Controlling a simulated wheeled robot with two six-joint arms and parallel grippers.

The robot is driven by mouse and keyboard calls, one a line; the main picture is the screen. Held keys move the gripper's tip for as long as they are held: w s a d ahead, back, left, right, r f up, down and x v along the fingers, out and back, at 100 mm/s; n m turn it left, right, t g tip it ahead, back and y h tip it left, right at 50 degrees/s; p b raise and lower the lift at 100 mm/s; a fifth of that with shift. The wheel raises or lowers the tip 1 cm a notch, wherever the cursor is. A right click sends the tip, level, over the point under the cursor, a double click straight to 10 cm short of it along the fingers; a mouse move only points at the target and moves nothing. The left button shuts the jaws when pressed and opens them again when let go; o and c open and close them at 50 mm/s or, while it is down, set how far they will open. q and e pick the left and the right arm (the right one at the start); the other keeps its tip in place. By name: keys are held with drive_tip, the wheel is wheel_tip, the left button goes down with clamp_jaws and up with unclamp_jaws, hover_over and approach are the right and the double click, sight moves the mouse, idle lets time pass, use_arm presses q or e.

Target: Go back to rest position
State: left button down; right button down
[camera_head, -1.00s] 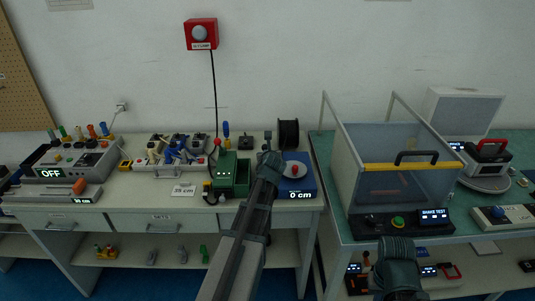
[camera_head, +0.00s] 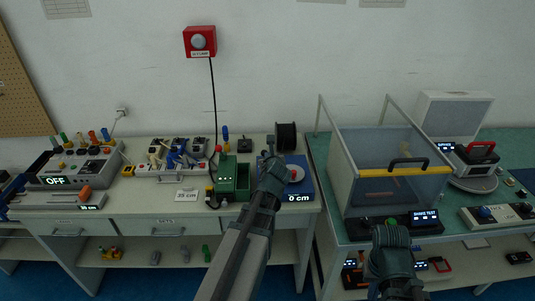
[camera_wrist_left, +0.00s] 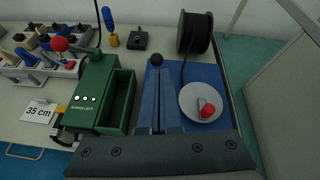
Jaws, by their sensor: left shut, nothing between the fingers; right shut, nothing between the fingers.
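The clear shake test box (camera_head: 398,180) with a yellow bar stands on the right bench. A black spool (camera_head: 286,136) is behind the blue device. A "35 cm" card (camera_head: 187,194) lies left of the green machine. Bare bench (camera_head: 140,199) lies further left.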

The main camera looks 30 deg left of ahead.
idle(0.4)
use_arm(q)
drive_tip(key=s+d+f+n+g+h, duration=0.1)
drive_tip(key=s+d+f+n+g, duration=0.1)
drive_tip(key=s+d+f+n, duration=0.3)
drive_tip(key=d+f+n+g+h, duration=0.1)
drive_tip(key=d+n, duration=0.2)
drive_tip(key=d, duration=0.3)
drive_tip(key=s+d+f+n+g+h, duration=0.1)
drive_tip(key=s+d+f+n+g, duration=0.1)
drive_tip(key=s+d+f+n, duration=0.3)
drive_tip(key=s+d+f+n+g+h, duration=0.1)
drive_tip(key=s+d+n+g+h, duration=0.2)
drive_tip(key=s+d+n+g, duration=0.3)
drive_tip(key=s+d+n, duration=0.4)
drive_tip(key=s+d, duration=0.4)
drive_tip(key=d, duration=0.2)
drive_tip(key=shift+d+f+n, duration=0.2)
drive_tip(key=shift+f+n, duration=0.05)
drive_tip(key=shift+n, duration=0.15)
